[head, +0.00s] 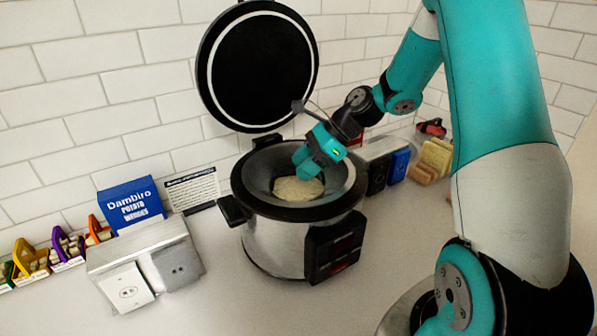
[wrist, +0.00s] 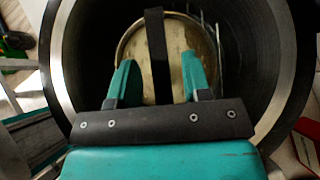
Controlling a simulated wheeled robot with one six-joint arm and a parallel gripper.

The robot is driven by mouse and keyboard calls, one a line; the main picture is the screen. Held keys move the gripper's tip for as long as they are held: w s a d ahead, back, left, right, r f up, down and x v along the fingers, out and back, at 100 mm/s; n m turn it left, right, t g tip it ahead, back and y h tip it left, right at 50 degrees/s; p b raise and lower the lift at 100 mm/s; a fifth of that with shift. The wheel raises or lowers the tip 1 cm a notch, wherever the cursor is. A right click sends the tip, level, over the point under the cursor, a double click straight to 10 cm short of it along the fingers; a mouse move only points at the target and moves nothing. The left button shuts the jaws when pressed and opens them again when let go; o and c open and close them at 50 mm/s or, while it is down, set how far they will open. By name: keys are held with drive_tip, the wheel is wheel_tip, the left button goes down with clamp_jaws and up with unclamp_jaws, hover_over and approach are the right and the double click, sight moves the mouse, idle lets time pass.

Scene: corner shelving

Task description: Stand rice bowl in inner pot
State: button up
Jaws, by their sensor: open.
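The rice cooker stands open on the counter, with the dark inner pot (head: 262,178) inside it; the pot's wall also fills much of the wrist view (wrist: 92,60). A pale round thing, which looks like the rice bowl (head: 292,190), sits low inside the pot. In the wrist view the bowl (wrist: 178,48) shows as a beige disc with a thin rim. My gripper (head: 312,172) reaches down into the pot over the bowl. Its two teal fingers (wrist: 158,82) are apart, with a dark strip between them. I cannot tell whether they touch the bowl.
The raised round lid (head: 258,68) stands behind the pot. A blue potato wedges box (head: 132,203) and a double socket block (head: 150,268) are at left. Sponges (head: 432,160) and dark boxes stand at right. The front counter is clear.

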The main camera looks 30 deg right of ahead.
drive_tip(key=v, duration=1)
drive_tip(key=s+a+r+n+g+h, duration=0.1)
drive_tip(key=s+a+r+n, duration=0.15)
drive_tip(key=a+n, duration=0.55)
drive_tip(key=s+a+r+n+g+h, duration=0.1)
drive_tip(key=s+a+n+g, duration=0.15)
drive_tip(key=a+n, duration=0.45)
drive_tip(key=s+a+n+h, duration=0.1)
drive_tip(key=s+a+n, duration=0.4)
drive_tip(key=s+n, duration=0.2)
drive_tip(key=s+a+f+n+h, duration=0.1)
drive_tip(key=s+a+n, duration=0.4)
drive_tip(key=s+n, duration=0.2)
drive_tip(key=shift+s+n+b, duration=0.4)
drive_tip(key=shift+s+b, duration=0.05)
drive_tip(key=shift+s, duration=0.8)
drive_tip(key=shift+a, duration=0.15)
